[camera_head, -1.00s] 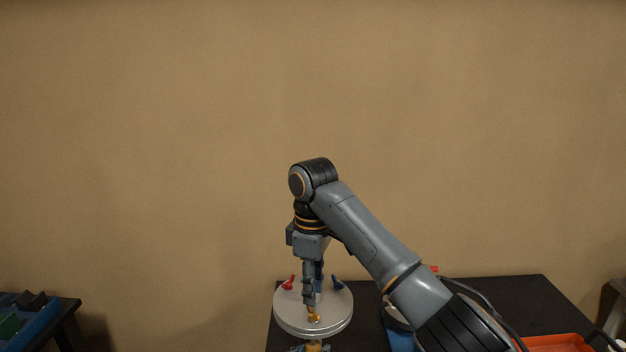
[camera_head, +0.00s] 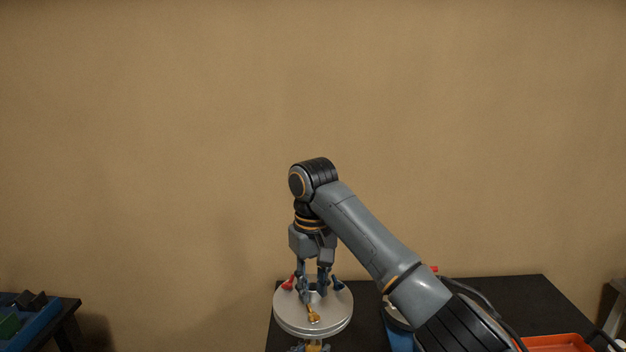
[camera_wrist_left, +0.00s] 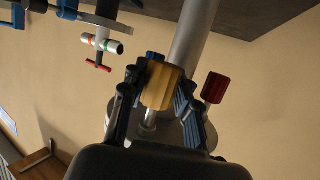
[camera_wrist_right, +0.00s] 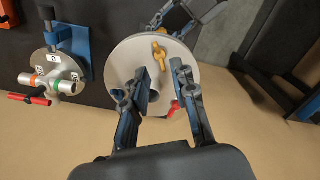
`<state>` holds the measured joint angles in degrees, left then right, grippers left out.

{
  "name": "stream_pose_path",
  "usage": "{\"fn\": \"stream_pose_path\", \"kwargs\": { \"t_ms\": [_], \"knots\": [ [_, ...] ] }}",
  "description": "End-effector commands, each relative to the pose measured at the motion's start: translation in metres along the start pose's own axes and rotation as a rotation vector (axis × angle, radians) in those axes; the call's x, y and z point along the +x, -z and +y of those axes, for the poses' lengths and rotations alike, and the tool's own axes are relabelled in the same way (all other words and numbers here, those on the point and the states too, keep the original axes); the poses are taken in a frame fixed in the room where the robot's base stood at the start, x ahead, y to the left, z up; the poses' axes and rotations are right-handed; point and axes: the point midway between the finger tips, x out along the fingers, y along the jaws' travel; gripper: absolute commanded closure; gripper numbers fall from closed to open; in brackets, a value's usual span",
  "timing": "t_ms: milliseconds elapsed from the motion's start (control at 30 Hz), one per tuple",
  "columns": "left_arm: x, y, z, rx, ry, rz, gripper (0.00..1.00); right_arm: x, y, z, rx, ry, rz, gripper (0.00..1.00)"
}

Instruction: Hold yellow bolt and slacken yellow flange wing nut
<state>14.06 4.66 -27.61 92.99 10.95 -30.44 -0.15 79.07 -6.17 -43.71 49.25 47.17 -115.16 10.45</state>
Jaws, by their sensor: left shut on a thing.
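A yellow flange wing nut (camera_head: 313,314) sits on top of a round metal disc (camera_head: 287,318), near its front edge; it also shows in the right wrist view (camera_wrist_right: 160,52). My right gripper (camera_head: 312,292) points down over the disc. Its fingers (camera_wrist_right: 163,69) are apart and empty, with the wing nut just beyond the tips, not between them. The yellow bolt (camera_wrist_left: 163,86) shows its head between the fingers of my left gripper (camera_head: 313,348), which is shut on it from under the disc. The bolt's shank is mostly hidden.
A red wing nut (camera_head: 288,283) and a blue wing nut (camera_head: 337,283) stand farther back on the disc. A red bolt head (camera_wrist_left: 215,88) hangs close to my left fingers. Another fixture with a red handle (camera_wrist_right: 30,97) stands nearby. An orange tray (camera_head: 555,342) lies at right.

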Motion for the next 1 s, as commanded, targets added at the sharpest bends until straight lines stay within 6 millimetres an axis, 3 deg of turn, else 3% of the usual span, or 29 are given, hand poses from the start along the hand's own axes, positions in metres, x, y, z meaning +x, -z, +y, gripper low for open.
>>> {"fn": "stream_pose_path", "kwargs": {
  "t_ms": [267,633,1000],
  "knots": [
    [0.000,0.001,0.000,0.001,0.001,0.002,0.98,0.009,0.000,0.000,-0.002,0.001,-0.001,0.74],
    [0.000,0.001,0.000,0.001,0.001,0.002,0.98,0.039,0.000,0.000,-0.002,0.001,-0.001,0.74],
    [0.000,0.001,0.000,0.001,0.001,0.002,0.98,0.042,0.000,0.000,-0.002,0.001,0.000,0.74]
  ]
}}
